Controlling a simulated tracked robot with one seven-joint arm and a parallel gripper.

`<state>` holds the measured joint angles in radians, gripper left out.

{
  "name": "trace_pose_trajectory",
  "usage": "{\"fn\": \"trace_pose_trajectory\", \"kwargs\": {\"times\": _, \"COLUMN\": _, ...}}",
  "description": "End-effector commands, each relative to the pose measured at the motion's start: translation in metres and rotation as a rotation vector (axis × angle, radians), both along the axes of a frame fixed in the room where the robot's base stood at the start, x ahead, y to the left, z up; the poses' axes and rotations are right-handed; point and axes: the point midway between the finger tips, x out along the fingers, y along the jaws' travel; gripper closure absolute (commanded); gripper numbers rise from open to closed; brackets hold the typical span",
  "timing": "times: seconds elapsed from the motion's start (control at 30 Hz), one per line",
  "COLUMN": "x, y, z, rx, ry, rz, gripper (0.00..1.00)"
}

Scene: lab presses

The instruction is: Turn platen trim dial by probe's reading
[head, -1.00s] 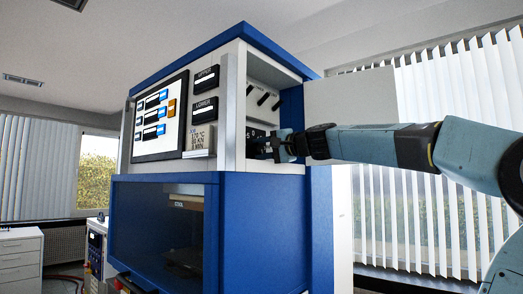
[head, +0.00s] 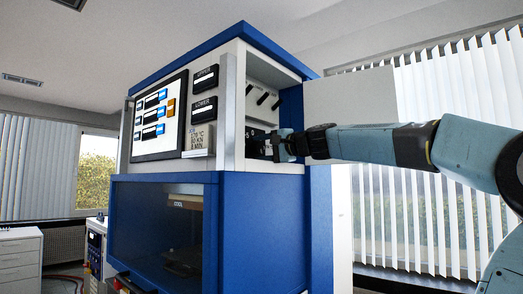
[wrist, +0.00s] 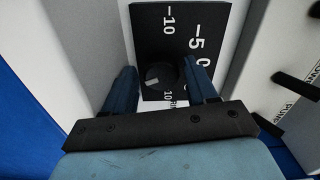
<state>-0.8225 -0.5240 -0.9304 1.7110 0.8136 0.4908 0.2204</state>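The trim dial is a dark round knob (wrist: 160,76) with a small pale mark, on a black plate (wrist: 150,30) printed with white numbers such as -10 and -5. My gripper (wrist: 161,80) reaches it with two blue fingers, one on each side of the knob. A gap shows between the left finger and the knob; the right finger is closer to it, and contact cannot be told. In the head view my gripper (head: 266,150) is inside the press's open side recess, and the dial is mostly hidden there. I cannot make out a probe.
The blue and white press (head: 228,200) carries a touch screen (head: 158,118), UPPER and LOWER displays (head: 205,107) too small to read, and a settings card (head: 199,138). Several black levers (head: 262,98) sit above my gripper in the recess. The recess walls are close on both sides.

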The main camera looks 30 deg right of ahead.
Motion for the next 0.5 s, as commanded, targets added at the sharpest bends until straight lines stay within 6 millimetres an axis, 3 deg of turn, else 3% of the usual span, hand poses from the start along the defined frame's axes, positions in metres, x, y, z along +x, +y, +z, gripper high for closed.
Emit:
{"fn": "trace_pose_trajectory", "kwargs": {"times": 0.27, "x": -0.001, "y": 0.002, "z": -0.002, "rx": -0.001, "ry": 0.004, "rz": 0.004, "gripper": 0.35}}
{"fn": "trace_pose_trajectory", "kwargs": {"times": 0.5, "x": -0.021, "y": -0.007, "z": -0.002, "rx": 0.000, "ry": 0.002, "rz": 0.002, "gripper": 0.35}}
